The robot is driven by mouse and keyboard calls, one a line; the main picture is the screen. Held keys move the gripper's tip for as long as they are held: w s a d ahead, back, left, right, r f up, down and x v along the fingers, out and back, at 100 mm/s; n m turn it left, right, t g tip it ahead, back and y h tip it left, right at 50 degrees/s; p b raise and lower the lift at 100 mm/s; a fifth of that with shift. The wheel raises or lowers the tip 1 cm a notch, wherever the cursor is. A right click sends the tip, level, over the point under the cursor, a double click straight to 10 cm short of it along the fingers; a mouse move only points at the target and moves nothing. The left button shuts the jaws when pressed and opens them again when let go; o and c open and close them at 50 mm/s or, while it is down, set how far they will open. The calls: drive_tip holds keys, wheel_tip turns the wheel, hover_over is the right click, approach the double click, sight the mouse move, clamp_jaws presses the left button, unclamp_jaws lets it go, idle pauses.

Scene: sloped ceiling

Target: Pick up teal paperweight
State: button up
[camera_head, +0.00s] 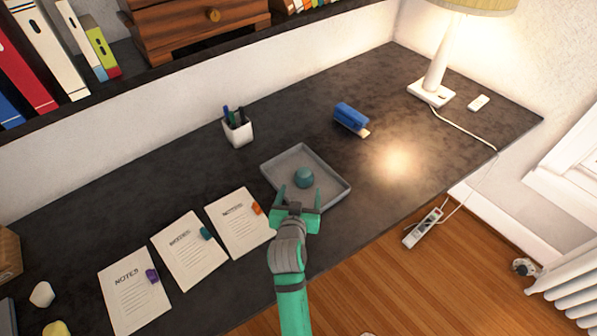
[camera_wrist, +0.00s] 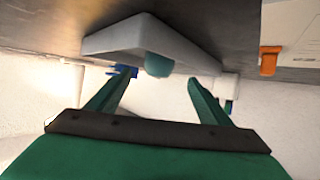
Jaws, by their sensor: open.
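The teal paperweight (camera_head: 304,177) is a small rounded piece lying in a shallow grey tray (camera_head: 333,199) on the dark desk. My gripper (camera_head: 298,192) is open at the near side of the tray, its fingers pointing toward the paperweight. In the wrist view the paperweight (camera_wrist: 159,64) shows between and beyond the two open fingers (camera_wrist: 152,88), against the grey tray (camera_wrist: 112,40). Nothing is between the fingers. I cannot tell the exact gap between fingertips and paperweight.
A lamp (camera_head: 431,92) stands at the back right. The desk right of the tray is clear.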

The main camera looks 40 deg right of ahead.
sight(304, 176)
drive_tip(key=x, duration=1)
drive_tip(key=shift+w+d+f, duration=0.1)
drive_tip(key=shift+d+f, duration=0.2)
drive_tip(key=c, duration=1.3)
drive_tip(key=shift+r, duration=0.1)
drive_tip(key=shift+c, duration=0.6)
drive_tip(key=shift+r, duration=0.1)
